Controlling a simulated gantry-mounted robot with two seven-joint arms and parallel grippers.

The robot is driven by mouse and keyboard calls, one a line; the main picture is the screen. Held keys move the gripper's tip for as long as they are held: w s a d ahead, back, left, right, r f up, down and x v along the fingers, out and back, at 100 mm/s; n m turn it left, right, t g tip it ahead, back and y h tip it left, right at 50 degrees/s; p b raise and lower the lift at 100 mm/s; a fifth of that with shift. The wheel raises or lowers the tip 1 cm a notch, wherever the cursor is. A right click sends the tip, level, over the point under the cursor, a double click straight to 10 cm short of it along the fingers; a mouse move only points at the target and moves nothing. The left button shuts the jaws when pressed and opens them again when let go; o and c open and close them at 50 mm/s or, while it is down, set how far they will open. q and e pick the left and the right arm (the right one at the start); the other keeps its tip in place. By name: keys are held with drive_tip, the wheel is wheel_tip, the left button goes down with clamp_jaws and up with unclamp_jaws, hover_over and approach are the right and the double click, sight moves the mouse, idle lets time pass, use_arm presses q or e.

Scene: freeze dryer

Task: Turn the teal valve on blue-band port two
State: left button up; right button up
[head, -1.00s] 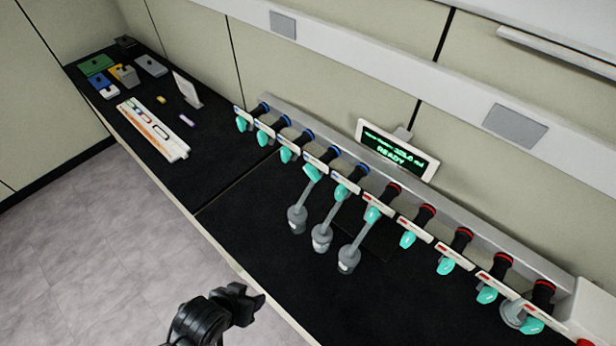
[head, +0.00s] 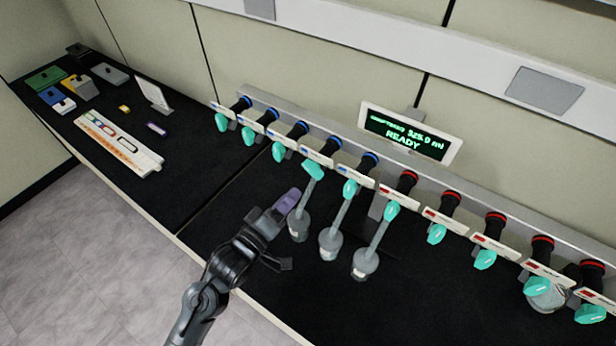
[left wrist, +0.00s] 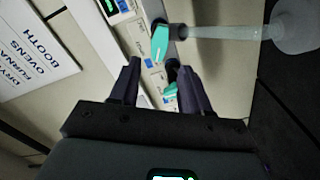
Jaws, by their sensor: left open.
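A manifold rail carries a row of ports, blue-banded at left and red-banded at right, each with a teal valve. Counting from the left, the second blue-band port (head: 273,115) has a teal valve (head: 248,136) with no flask on it; the port labels are too small to read. My left gripper (head: 284,205) is open and empty over the bench, in front of the blue-band ports and beside the leftmost hanging flask. In the left wrist view, one teal valve (left wrist: 160,42) shows just beyond the open fingers (left wrist: 160,68), and another (left wrist: 170,92) shows between them. My right gripper is out of view.
Flasks (head: 299,225) hang from several middle ports, close to my left gripper. A display (head: 408,135) reading READY stands behind the rail.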

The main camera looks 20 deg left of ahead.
sight(311, 172)
use_arm(q)
drive_tip(key=p+x, duration=0.1)
drive_tip(key=x, duration=0.6)
drive_tip(key=shift+w+r, duration=0.15)
drive_tip(key=shift+w, duration=0.2)
drive_tip(key=shift+w+d, duration=0.2)
drive_tip(key=shift+w, duration=0.5)
clamp_jaws()
